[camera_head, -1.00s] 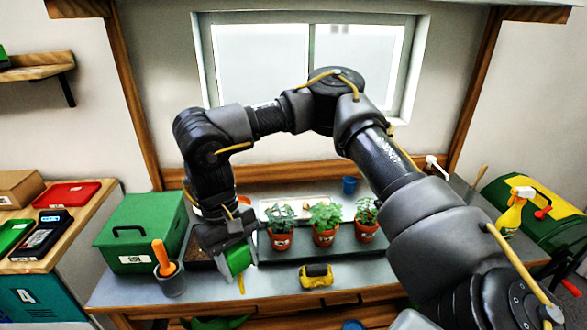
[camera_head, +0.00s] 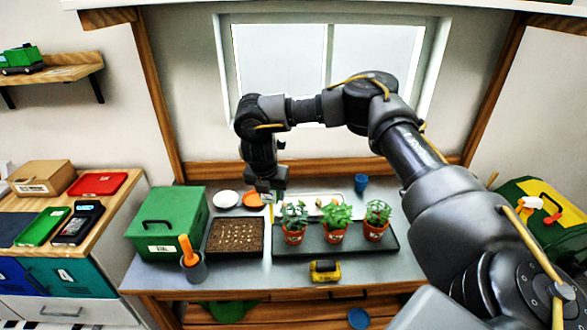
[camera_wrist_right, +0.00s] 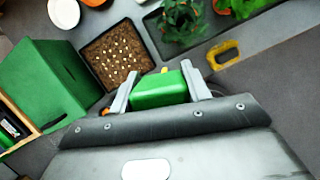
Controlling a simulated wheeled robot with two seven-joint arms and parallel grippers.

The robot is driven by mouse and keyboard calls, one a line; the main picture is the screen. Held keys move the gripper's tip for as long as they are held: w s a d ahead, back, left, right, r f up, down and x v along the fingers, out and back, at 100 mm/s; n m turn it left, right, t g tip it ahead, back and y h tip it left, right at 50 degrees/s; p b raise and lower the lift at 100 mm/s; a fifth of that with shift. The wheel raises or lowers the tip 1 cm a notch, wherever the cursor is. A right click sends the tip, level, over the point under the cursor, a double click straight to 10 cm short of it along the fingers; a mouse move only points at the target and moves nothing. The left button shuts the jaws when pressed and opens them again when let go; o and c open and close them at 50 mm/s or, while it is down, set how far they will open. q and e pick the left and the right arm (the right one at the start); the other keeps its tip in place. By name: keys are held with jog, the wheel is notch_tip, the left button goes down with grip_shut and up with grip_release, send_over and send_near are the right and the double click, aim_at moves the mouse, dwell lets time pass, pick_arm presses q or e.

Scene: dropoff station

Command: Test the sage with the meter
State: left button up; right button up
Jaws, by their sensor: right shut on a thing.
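My right gripper (camera_head: 266,188) hangs over the back of the bench, left of the potted plants. In the wrist view the right gripper (camera_wrist_right: 158,88) is shut on a green block-shaped thing (camera_wrist_right: 160,90), likely the meter, with a small yellow tip beyond it. Three labelled plants in terracotta pots stand in a row: a greyish-green one at left (camera_head: 294,214), a brighter leafy one in the middle (camera_head: 336,214), and one at right (camera_head: 377,211). The left one looks most like sage; the labels are too small to read. My left gripper is not in view.
The pots stand on a dark tray (camera_head: 392,246). A seed tray (camera_head: 236,252), a green box (camera_head: 145,229) and a grey cup with an orange-handled tool (camera_head: 194,272) are to the left. A yellow and black thing (camera_head: 325,270) lies at the front. White and orange dishes lie behind.

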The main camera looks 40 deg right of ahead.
jog(key=w+d+n+t+y+p, duration=0.1)
jog(key=d+n+p, duration=0.1)
jog(key=d+n, duration=0.5)
jog(key=shift+d+r+y, duration=0.35)
jog(key=shift+d+y, duration=0.05)
jog(key=shift+d, duration=0.75)
jog(key=shift+f, duration=0.1)
notch_tip(320, 180, down, 6)
jog(key=b, duration=0.6)
jog(key=shift+w, duration=0.25)
jog(key=shift+r, duration=0.25)
jog(key=shift+f, duration=0.25)
jog(key=shift+f, duration=0.4)
